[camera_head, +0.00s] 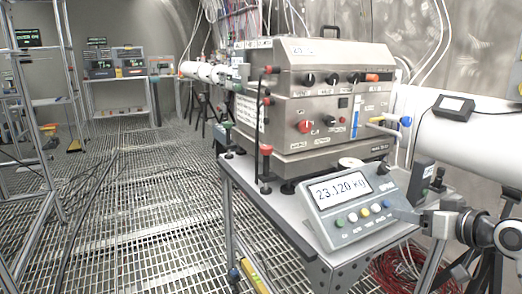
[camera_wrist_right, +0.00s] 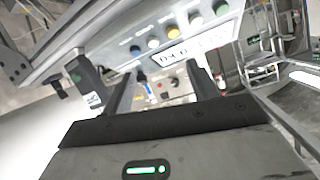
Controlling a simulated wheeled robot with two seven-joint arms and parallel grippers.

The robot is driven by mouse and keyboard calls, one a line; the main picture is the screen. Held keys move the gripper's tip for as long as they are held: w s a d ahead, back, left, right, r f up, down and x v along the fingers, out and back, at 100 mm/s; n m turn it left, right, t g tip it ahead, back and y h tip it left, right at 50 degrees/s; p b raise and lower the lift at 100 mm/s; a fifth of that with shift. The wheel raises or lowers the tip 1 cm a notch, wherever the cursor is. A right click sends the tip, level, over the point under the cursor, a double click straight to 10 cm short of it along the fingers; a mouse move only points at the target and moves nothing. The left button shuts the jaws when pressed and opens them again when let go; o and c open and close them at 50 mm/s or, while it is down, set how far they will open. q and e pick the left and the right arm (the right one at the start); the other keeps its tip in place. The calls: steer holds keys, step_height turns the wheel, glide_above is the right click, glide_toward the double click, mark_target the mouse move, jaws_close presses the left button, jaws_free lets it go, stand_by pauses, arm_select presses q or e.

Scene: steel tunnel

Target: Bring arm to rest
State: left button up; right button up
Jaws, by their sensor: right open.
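Whether the gripper touches the display cannot be told. My left gripper is not in view.
A steel instrument box (camera_head: 315,100) with knobs stands on a metal table (camera_head: 240,175) behind the display. A white pipe (camera_head: 455,140) runs at the right. A small black box (camera_head: 421,180) stands near the gripper. The grated floor (camera_head: 140,200) at the left is mostly open.

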steer(key=s+a+f+g+p, duration=0.1)
steer(key=s+a+f, duration=0.1)
steer(key=a+f, duration=0.3)
steer(key=s+a+f+g+p, duration=0.1)
steer(key=s+a+f, duration=0.15)
steer(key=f, duration=0.35)
arm_select(q)
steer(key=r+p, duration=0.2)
steer(key=p, duration=0.1)
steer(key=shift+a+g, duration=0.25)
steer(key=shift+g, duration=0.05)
arm_select(e)
steer(key=s+a+f, duration=0.4)
steer(key=s+a, duration=0.4)
steer(key=s, duration=0.1)
steer(key=s+a+f+n, duration=0.1)
steer(key=s+a+f, duration=0.3)
steer(key=s+a, duration=0.4)
steer(key=shift+s+a+g, duration=0.2)
steer(key=shift+s+g, duration=0.1)
steer(key=shift+s, duration=0.8)
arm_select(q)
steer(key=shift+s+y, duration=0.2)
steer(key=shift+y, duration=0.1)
arm_select(e)
steer(key=shift+f, duration=0.15)
